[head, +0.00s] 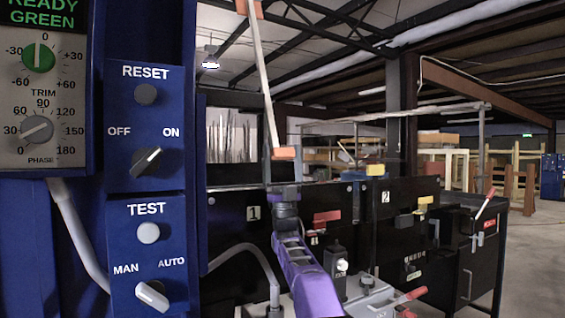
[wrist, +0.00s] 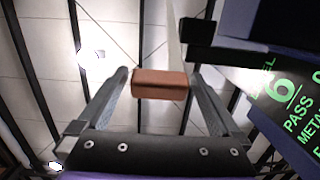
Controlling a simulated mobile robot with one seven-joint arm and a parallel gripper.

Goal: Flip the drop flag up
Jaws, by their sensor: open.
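A long pale rod (head: 263,75) hangs in the upper middle of the head view, with an orange piece at its top and an orange block (head: 285,153) at its lower end. It may be the drop flag; no label shows. My gripper (head: 285,163) points upward on my purple arm, right at the lower block. In the wrist view, the orange-brown block (wrist: 160,83) lies between the two fingers of my gripper (wrist: 160,74). The fingers are open, one on either side of it. I cannot tell whether either finger touches it. The rod (wrist: 174,38) runs up behind the block.
A blue control panel (head: 147,225) with knobs and buttons stands close on the left. Black machine cabinets (head: 350,198) with red and yellow parts stand behind my arm. A dark display (wrist: 290,95) with green text is near my gripper on the right. Open floor (head: 530,240) lies far right.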

